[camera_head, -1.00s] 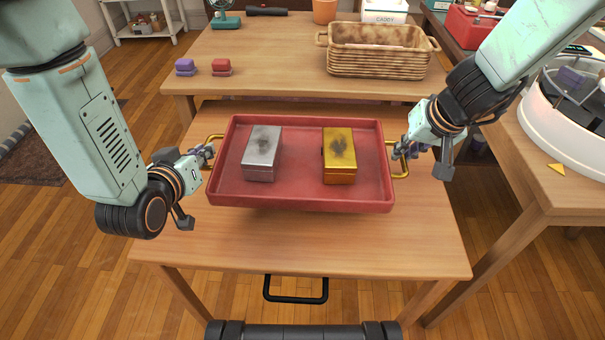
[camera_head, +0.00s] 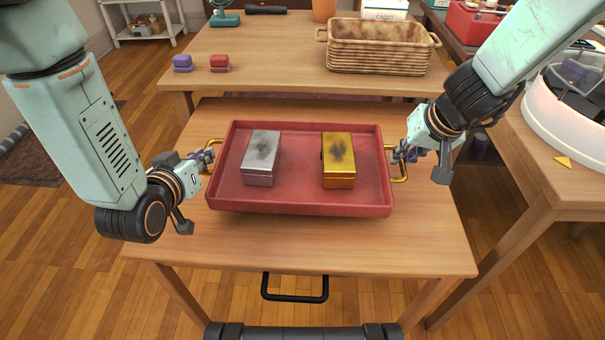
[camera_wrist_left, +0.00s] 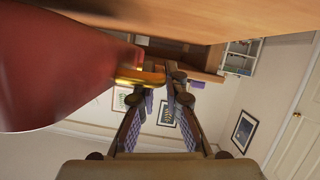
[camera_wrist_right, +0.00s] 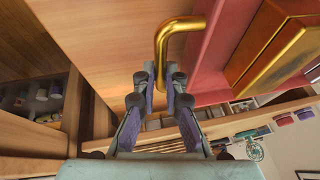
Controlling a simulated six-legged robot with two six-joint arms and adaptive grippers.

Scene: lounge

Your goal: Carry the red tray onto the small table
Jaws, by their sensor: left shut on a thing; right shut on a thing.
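The red tray (camera_head: 300,198) is level over the front wooden table (camera_head: 330,245), which I take for the small table; whether it touches the top is unclear. A silver box (camera_head: 260,160) stands on its left half and a gold box (camera_head: 338,160) on its right half. My left gripper (camera_head: 208,155) is shut on the tray's left brass handle (camera_wrist_left: 140,76). My right gripper (camera_head: 402,154) is shut on the right brass handle (camera_wrist_right: 177,24). In the left wrist view the tray's side (camera_wrist_left: 70,75) shows close to the wooden top.
A larger table (camera_head: 270,75) behind holds a wicker basket (camera_head: 380,58), a purple block (camera_head: 182,62) and a red block (camera_head: 219,62). A side table with a round white object (camera_head: 575,115) stands at right. Bare tabletop surrounds the tray.

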